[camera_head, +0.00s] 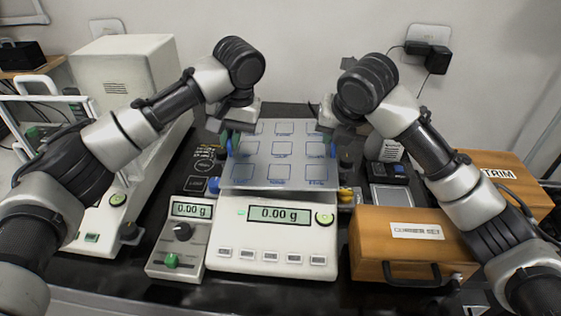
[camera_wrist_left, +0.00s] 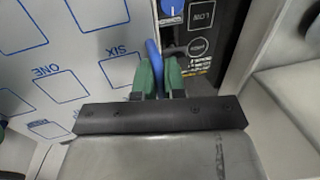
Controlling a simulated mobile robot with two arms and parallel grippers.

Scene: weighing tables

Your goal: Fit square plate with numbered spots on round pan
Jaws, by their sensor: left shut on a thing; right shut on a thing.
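The square plate (camera_head: 282,164) is pale grey with blue outlined spots and lettering. It lies over the back of the large white scale (camera_head: 271,242) and hides the round pan. I cannot tell whether the plate touches the pan. My left gripper (camera_head: 232,143) is shut at the plate's left edge. In the left wrist view the green fingers of the left gripper (camera_wrist_left: 158,78) close around a blue handle (camera_wrist_left: 153,55) beside the plate (camera_wrist_left: 70,35). My right gripper (camera_head: 333,148) is shut at the plate's right edge, its grip partly hidden by the wrist.
A small scale (camera_head: 180,237) stands left of the large one, both reading 0.00 g. A wooden box (camera_head: 411,244) sits at right, with the TRIM box (camera_head: 507,181) behind it. A tall white instrument (camera_head: 122,75) stands at back left. The wall closes the back.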

